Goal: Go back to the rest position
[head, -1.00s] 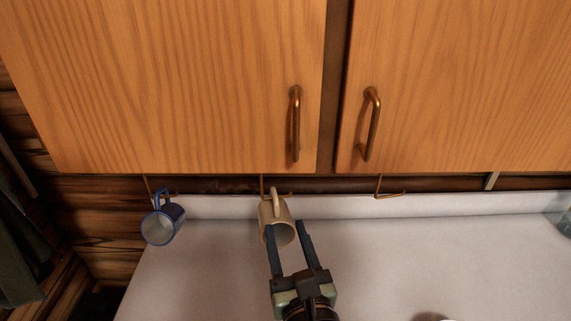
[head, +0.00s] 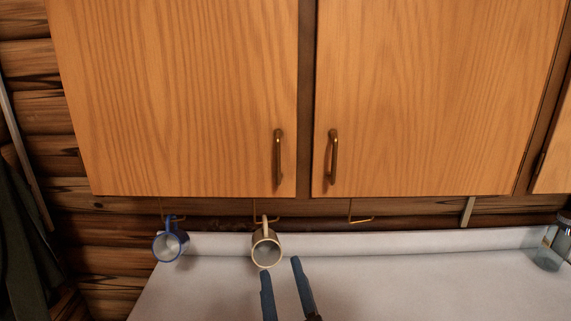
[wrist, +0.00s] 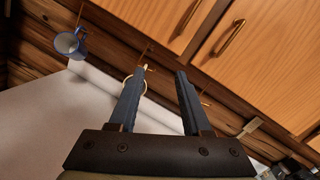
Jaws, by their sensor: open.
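My gripper (head: 281,267) is open and empty at the bottom of the head view, with its two blue-grey fingers apart. In the wrist view my gripper (wrist: 156,72) points up towards the cabinet. A cream mug (head: 267,252) hangs by its handle from a hook under the cabinet, just beyond my fingertips. In the head view the fingers show below the mug, with a small gap. In the wrist view the mug is mostly hidden behind the left finger, with only part of its cream rim (wrist: 142,85) showing.
A blue mug (head: 170,245) hangs from a hook to the left. An empty hook (head: 360,219) is to the right. Wooden cabinet doors (head: 180,100) with metal handles are above. A glass jar (head: 551,250) stands at the right on the pale counter (head: 420,285), whose visible middle is clear.

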